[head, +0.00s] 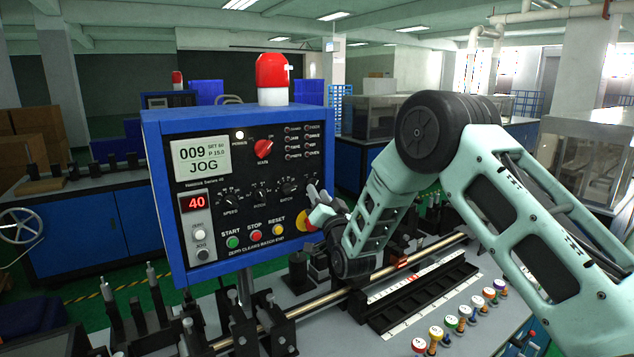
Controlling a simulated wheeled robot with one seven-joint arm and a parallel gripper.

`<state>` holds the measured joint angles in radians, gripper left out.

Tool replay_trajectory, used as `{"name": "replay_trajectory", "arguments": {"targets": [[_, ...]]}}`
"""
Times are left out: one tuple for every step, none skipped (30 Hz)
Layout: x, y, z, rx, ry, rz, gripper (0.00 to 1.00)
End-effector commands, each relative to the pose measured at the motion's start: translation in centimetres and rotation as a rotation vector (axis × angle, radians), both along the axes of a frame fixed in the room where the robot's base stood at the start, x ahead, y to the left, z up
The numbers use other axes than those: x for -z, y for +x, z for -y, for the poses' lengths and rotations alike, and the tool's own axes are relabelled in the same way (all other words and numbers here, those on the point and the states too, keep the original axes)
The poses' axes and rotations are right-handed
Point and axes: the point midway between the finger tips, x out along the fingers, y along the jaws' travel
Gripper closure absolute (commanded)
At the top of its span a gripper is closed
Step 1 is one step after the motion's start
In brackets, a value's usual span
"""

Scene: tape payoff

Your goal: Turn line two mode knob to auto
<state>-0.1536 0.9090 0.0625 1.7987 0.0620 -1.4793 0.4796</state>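A blue control box (150,130) with a black front panel stands in the middle left. Its display (203,160) reads 009 and JOG. Below the red main switch (263,149) is a row of black knobs: a left one (230,200) marked speed, a middle one (260,189) whose label looks like mode, and a right one (289,187). The pointer direction of the middle knob is too small to tell. My gripper (313,197) is at the panel's right edge, right of the knobs and apart from the middle one. Its finger opening is hard to see.
Green, red and yellow buttons (255,236) line the panel's bottom; my gripper partly covers a yellow-and-red button (305,221). A red beacon (272,72) tops the box. Below are a metal rod (310,302), black brackets and several coloured pegs (436,334). Another machine panel (168,99) stands behind.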

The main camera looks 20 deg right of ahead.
Motion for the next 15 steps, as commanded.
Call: {"name": "replay_trajectory", "arguments": {"targets": [[-0.4, 0.6, -0.1, -0.001, 0.000, -0.001, 0.68], [-0.5, 0.9, -0.1, -0.001, 0.000, -0.001, 0.68], [-0.6, 1.2, -0.2, 0.000, 0.000, 0.000, 0.68], [-0.6, 1.3, -0.2, -0.001, 0.000, -0.001, 0.68], [-0.6, 1.5, -0.2, -0.001, 0.000, -0.001, 0.68], [-0.6, 1.6, -0.2, -0.001, 0.000, -0.001, 0.68], [-0.6, 1.7, -0.2, -0.001, 0.000, -0.001, 0.68], [-0.6, 1.8, -0.2, -0.001, 0.000, -0.001, 0.68], [-0.6, 1.8, -0.2, -0.001, -0.001, -0.002, 0.68], [-0.6, 1.8, -0.2, 0.000, 0.000, -0.002, 0.68], [-0.6, 1.8, -0.2, 0.000, 0.000, -0.002, 0.68], [-0.6, 1.8, -0.2, 0.000, 0.000, -0.002, 0.68], [-0.5, 1.8, -0.2, 0.000, 0.000, -0.001, 0.68], [-0.5, 1.8, -0.2, 0.000, 0.000, -0.001, 0.68], [-0.6, 1.8, -0.2, 0.000, 0.000, -0.001, 0.68]]}}
